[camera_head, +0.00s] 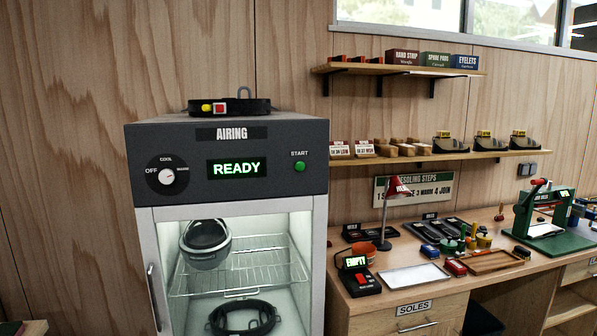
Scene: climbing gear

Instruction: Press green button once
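The green button (299,166) sits on the right of the dark front panel of the airing cabinet (143,162), under the word START. The panel's display (237,169) reads READY in green. A white dial (167,176) marked OFF, COOL and WARM is at the left of the panel, its setting hard to read. My gripper is not in this view, and nothing covers the button.
The cabinet's glass door (152,290) shows racks and dark gear inside. A black item (230,106) lies on top. Two shelves (400,69) hang above the bench.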

